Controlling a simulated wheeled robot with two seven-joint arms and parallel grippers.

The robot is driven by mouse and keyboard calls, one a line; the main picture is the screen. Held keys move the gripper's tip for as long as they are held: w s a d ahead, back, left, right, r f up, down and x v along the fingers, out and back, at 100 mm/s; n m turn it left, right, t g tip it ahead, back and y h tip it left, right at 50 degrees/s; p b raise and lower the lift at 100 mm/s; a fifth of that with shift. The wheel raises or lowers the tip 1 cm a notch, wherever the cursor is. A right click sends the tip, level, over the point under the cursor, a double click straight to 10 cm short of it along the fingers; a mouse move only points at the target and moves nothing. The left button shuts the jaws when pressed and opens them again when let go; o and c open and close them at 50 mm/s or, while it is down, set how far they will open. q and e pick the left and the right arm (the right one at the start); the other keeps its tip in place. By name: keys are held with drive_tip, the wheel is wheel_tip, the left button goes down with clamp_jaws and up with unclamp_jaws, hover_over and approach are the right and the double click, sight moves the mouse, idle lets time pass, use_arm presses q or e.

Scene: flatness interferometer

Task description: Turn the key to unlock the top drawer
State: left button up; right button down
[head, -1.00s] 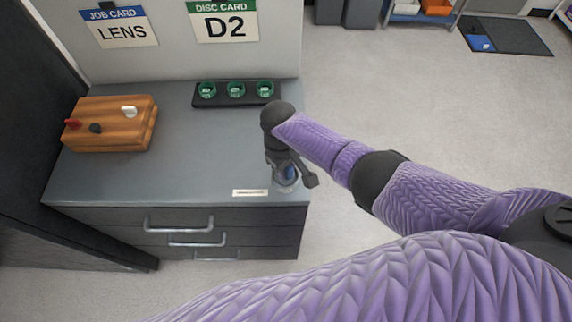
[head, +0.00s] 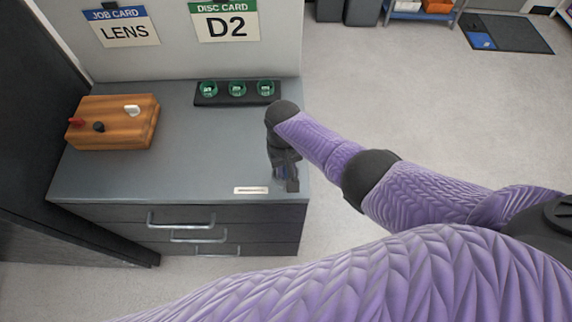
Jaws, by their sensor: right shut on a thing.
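My right gripper (head: 285,181) points down at the front right corner of the cabinet top. It is shut on a small bluish thing, likely the key (head: 280,173), which the fingers mostly hide. The lock under it is hidden too, so I cannot tell how far the key is turned. The top drawer (head: 105,214) is the uppermost of the drawers in the cabinet front, with a metal bar handle (head: 181,221). It looks closed. My left gripper is not in view.
A small label plate (head: 251,190) lies left of the gripper. A black tray (head: 212,100) with green-rimmed discs and a wooden block (head: 113,134) with coloured knobs stand further back. The cabinet top (head: 200,145) between them is clear.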

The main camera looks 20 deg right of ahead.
drive_tip(key=shift+m, duration=1)
drive_tip(key=shift+r+m+y+p, duration=0.1)
drive_tip(key=shift+m+y+p, duration=0.2)
drive_tip(key=shift+m+p, duration=0.5)
drive_tip(key=shift+c, duration=2.4)
unclamp_jaws()
drive_tip(key=shift+m+b, duration=0.3)
drive_tip(key=shift+m, duration=0.1)
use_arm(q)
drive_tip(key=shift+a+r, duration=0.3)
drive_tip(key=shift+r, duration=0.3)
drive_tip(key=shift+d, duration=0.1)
use_arm(e)
drive_tip(key=r+p, duration=0.1)
drive_tip(key=r, duration=0.2)
drive_tip(key=r+p, duration=0.2)
drive_tip(key=r, duration=0.1)
drive_tip(key=w+r+p, duration=0.1)
drive_tip(key=r+p, duration=0.1)
drive_tip(key=r, duration=0.1)
drive_tip(key=shift+d, duration=0.15)
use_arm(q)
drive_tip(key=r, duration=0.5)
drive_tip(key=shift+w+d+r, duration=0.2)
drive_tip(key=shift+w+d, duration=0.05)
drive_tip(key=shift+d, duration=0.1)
use_arm(e)
drive_tip(key=shift+w+r, duration=0.1)
drive_tip(key=shift+r, duration=0.25)
